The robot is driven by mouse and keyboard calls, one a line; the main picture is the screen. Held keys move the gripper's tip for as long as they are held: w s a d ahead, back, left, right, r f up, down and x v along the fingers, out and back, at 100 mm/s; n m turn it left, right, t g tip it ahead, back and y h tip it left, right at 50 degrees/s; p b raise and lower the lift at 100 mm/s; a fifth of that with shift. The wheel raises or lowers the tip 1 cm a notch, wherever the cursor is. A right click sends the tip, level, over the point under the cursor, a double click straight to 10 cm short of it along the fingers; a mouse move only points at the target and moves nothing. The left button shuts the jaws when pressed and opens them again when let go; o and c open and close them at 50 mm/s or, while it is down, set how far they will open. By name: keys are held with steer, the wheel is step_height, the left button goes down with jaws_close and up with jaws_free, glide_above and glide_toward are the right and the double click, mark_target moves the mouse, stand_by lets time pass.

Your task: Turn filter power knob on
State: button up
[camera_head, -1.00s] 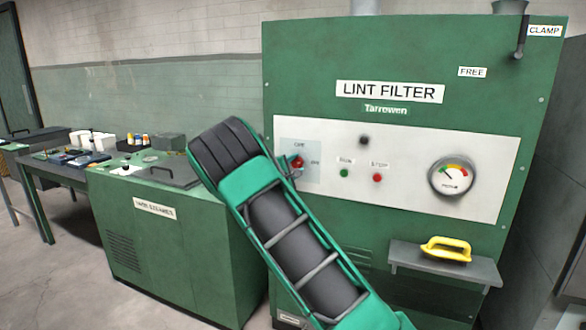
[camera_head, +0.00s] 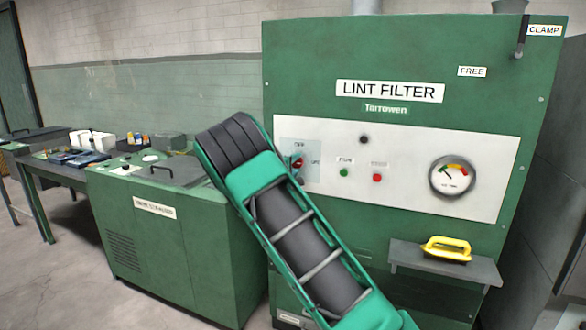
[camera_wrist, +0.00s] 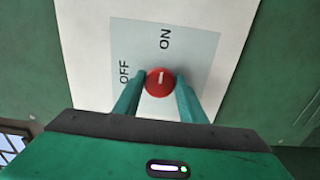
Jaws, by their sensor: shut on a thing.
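The filter power knob is a round red knob (camera_wrist: 160,88) with a white pointer line, on a pale plate (camera_wrist: 196,62) marked OFF and ON. In the wrist view its pointer line points up, roughly toward the ON label. My gripper (camera_wrist: 159,79) has one teal finger on each side of the knob and is shut on it. In the head view the knob (camera_head: 298,161) shows small and partly covered by my gripper (camera_head: 294,166), and its pointer cannot be read there.
The plate sits on the white panel of the green lint filter cabinet (camera_head: 420,60). Green (camera_head: 344,173) and red (camera_head: 377,177) buttons and a dial gauge (camera_head: 452,176) lie to the right. A shelf (camera_head: 420,262) with a yellow handle (camera_head: 447,248) juts out below.

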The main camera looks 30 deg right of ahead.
steer(key=shift+s+d+f, duration=0.15)
steer(key=shift+f, duration=0.1)
steer(key=o, duration=1)
steer(key=shift+r, duration=0.1)
steer(key=v, duration=1)
steer(key=shift+s+a, duration=0.15)
steer(key=shift+a, duration=0.2)
steer(key=shift+d, duration=0.1)
